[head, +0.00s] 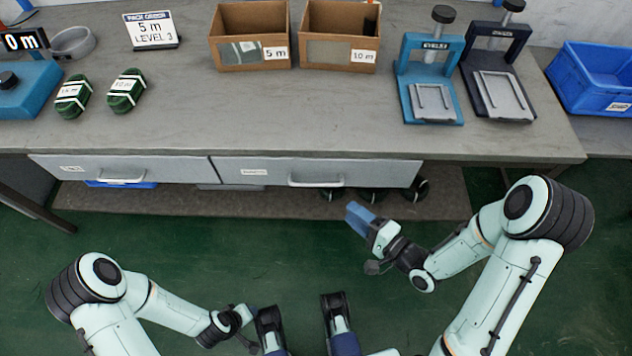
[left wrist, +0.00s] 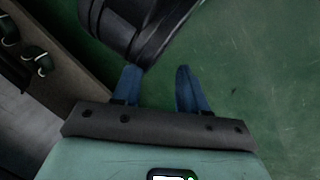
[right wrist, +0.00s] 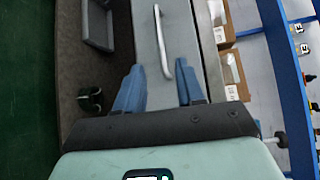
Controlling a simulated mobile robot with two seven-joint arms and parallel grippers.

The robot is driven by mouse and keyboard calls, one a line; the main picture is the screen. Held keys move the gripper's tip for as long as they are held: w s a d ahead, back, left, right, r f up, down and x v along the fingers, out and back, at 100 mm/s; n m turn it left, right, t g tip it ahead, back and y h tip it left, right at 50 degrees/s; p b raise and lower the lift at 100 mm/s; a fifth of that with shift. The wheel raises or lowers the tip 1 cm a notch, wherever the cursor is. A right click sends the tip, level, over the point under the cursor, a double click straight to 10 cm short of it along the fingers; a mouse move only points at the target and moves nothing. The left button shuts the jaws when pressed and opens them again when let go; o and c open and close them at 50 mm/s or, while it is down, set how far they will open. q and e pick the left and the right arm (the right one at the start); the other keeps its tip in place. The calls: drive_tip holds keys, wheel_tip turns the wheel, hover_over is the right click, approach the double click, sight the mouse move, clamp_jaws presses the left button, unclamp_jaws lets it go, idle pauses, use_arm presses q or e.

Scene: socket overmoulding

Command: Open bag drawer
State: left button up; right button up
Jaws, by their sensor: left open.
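Two grey drawers are set side by side under the bench top, both shut. The right drawer (head: 370,172) has a bar handle (head: 316,181) and a small label too blurred to read. The left drawer (head: 160,168) has its own handle (head: 121,178). I cannot tell from the labels which one is the bag drawer. My right gripper (head: 357,214) is in front of the right drawer, below and right of its handle, and apart from it. In the right wrist view the open, empty fingers (right wrist: 160,88) point toward a handle (right wrist: 163,42). My left gripper (left wrist: 157,88) is open and empty, low over the floor.
A lower shelf (head: 270,205) under the drawers holds several dark coils (head: 370,195) and a blue tray (head: 120,184). The bench top (head: 300,115) carries two cardboard boxes (head: 250,60), two presses (head: 430,75) and green bundles (head: 127,90). Green floor is clear before the drawers.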

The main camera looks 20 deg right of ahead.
use_arm(q)
drive_tip(key=w+a+f+t+b, duration=0.1)
drive_tip(key=w+a+f+b, duration=0.1)
drive_tip(key=w+f+b, duration=0.15)
drive_tip(key=s+a+f+g+b, duration=0.1)
drive_tip(key=s+f, duration=0.3)
drive_tip(key=s, duration=0.1)
drive_tip(key=shift+n+g+y, duration=0.3)
drive_tip(key=shift+g+y, duration=0.1)
use_arm(e)
drive_tip(key=x, duration=1.3)
drive_tip(key=shift+c, duration=0.3)
clamp_jaws()
